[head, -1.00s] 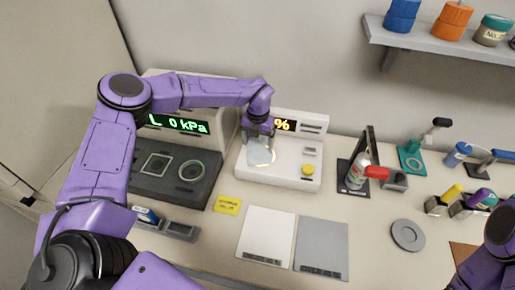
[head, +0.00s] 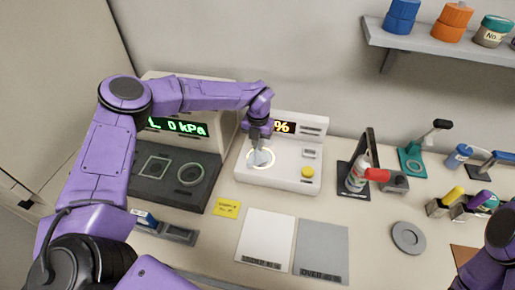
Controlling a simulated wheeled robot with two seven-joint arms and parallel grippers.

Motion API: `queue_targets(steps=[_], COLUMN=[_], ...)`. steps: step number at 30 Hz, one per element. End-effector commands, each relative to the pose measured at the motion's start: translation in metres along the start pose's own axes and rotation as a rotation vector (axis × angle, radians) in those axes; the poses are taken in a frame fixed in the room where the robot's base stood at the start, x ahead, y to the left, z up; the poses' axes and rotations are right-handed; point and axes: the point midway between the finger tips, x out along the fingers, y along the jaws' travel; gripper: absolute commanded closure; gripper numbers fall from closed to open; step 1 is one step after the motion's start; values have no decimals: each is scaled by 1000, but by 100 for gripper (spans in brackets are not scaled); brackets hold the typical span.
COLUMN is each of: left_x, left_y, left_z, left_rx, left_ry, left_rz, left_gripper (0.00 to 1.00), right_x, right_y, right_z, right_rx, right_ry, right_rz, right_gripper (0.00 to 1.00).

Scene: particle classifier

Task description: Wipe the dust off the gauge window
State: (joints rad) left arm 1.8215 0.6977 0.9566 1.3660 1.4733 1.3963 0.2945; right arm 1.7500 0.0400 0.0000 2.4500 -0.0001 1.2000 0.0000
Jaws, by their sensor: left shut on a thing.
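My left gripper (head: 260,140) is over the white device (head: 283,180) with the orange "%" display (head: 284,127). It is shut on a small pale blue-grey cloth-like piece (head: 260,158), which hangs below the fingers. The piece is over a round window with a glowing ring (head: 271,163) on the device's top and hides its middle. I cannot tell whether dust is on the window, or whether the cloth presses on it. Of my right arm only a purple part shows at the right edge; its gripper is out of view.
A dark instrument (head: 170,187) with a green "0 kPa" display stands left of the white device. A yellow button (head: 307,172) is on the device's right. White (head: 267,236) and grey (head: 322,247) panels lie in front.

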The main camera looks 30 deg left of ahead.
Motion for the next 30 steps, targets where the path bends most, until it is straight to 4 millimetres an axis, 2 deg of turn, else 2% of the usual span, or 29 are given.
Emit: queue_targets(steps=[2,5,15,17,19,30], left_x=[-5,-24,-108,-119,-124,-120], left_y=[0,0,0,0,0,0], left_z=[0,0,0,0,0,0], left_rx=[0,0,0,0,0,0], left_ry=[-1,-2,-2,-2,0,0], left_rz=[0,-1,0,0,0,0], left_gripper=[100,100,100,100,100,100], right_x=[-4,-16,-68,-74,-76,-72], right_y=[0,2,6,7,7,7], right_z=[-2,-7,-28,-31,-32,-30], right_rx=[0,0,0,0,0,0], right_ry=[0,0,0,0,0,0], right_rz=[0,0,0,0,0,0], right_gripper=[57,57,57,57,57,57])
